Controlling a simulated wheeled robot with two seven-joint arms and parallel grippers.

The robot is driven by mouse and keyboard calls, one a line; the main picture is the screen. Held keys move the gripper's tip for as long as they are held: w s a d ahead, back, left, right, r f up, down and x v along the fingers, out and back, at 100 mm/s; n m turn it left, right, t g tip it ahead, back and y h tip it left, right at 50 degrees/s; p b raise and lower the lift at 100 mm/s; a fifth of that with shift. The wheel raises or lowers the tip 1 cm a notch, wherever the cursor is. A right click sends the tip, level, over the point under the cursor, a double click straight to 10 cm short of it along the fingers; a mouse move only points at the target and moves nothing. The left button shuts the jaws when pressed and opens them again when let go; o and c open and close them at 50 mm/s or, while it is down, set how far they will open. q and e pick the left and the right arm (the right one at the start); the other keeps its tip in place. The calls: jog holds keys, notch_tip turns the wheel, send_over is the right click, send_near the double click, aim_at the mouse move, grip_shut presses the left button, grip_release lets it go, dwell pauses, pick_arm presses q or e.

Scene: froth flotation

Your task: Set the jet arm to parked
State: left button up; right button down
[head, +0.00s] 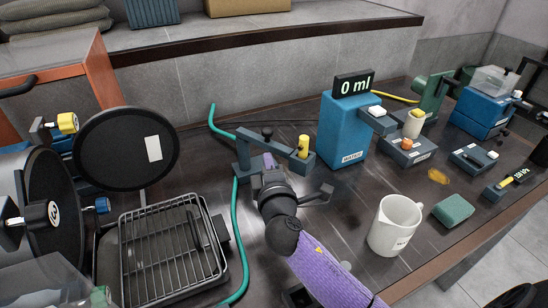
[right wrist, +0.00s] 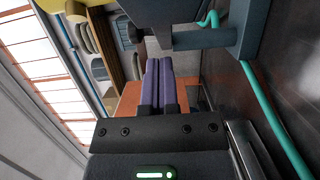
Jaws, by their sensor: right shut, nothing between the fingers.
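The jet arm (head: 273,143) is a blue-grey bar on a stand in the middle of the bench, with a yellow knob (head: 303,146) at its right end. A green hose (head: 236,215) runs beside its left post. My right gripper (head: 268,160) is at the near side of the bar, its purple fingers together and empty. The fingertips overlap the bar in the head view, and I cannot tell whether they touch it. In the right wrist view the closed fingers (right wrist: 155,85) lie below a blue-grey bar (right wrist: 205,38). My left gripper is not in view.
A blue box (head: 343,130) with a "0 ml" display stands behind to the right. A white jug (head: 394,226) and green sponge (head: 453,211) are on the right. A wire rack (head: 172,250) and black discs (head: 127,148) crowd the left. Bare bench lies between stand and jug.

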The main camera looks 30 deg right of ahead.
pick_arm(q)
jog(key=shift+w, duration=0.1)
pick_arm(e)
jog(key=shift+w+d, duration=0.25)
jog(key=shift+d, duration=0.2)
jog(key=shift+w+d, duration=0.2)
jog(key=shift+d, duration=0.25)
jog(key=shift+d, duration=0.1)
